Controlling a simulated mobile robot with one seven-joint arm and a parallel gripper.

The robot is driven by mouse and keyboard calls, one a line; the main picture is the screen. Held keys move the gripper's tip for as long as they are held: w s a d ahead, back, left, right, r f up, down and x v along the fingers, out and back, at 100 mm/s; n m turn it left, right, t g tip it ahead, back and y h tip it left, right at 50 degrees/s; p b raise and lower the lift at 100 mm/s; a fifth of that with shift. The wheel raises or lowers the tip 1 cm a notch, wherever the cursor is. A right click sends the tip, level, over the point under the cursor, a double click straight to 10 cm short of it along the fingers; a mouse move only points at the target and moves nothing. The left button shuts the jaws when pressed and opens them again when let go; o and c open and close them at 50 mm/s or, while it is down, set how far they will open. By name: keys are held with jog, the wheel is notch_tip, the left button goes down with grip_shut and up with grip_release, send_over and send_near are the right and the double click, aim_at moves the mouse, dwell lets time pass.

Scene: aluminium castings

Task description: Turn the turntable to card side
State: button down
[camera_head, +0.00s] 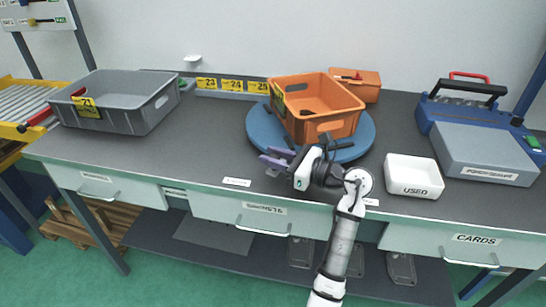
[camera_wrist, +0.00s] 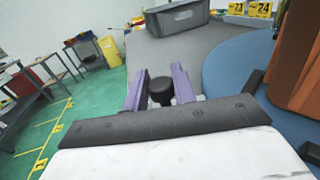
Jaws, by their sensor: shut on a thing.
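The blue turntable (camera_head: 262,135) sits on the dark bench top, and its rim shows at the right of the wrist view (camera_wrist: 222,70). An orange crate (camera_head: 318,108) stands on it, with a yellow card (camera_head: 279,99) on its left side. Black bars stick out at the turntable's front edge. My gripper (camera_head: 275,161) is at the front left of the turntable. In the wrist view its purple fingers are closed around a black knob (camera_wrist: 160,89). How the knob joins the turntable is hidden.
A grey crate (camera_head: 135,112) stands at the left, and a white USED tray (camera_head: 413,177) at the right. A smaller orange box (camera_head: 362,82) is behind the turntable. A blue and grey machine (camera_head: 483,150) fills the right end. The bench left of my gripper is clear.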

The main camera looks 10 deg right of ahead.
jog(key=c, duration=1.2)
grip_release()
jog(key=shift+o, duration=0.2)
jog(key=b+v, duration=0.3)
jog(key=v, duration=1)
jog(key=shift+f+b, duration=0.1)
jog(key=shift+b, duration=0.25)
jog(key=shift+s+d, duration=0.2)
jog(key=shift+d, duration=0.15)
jog(key=shift+c, duration=0.5)
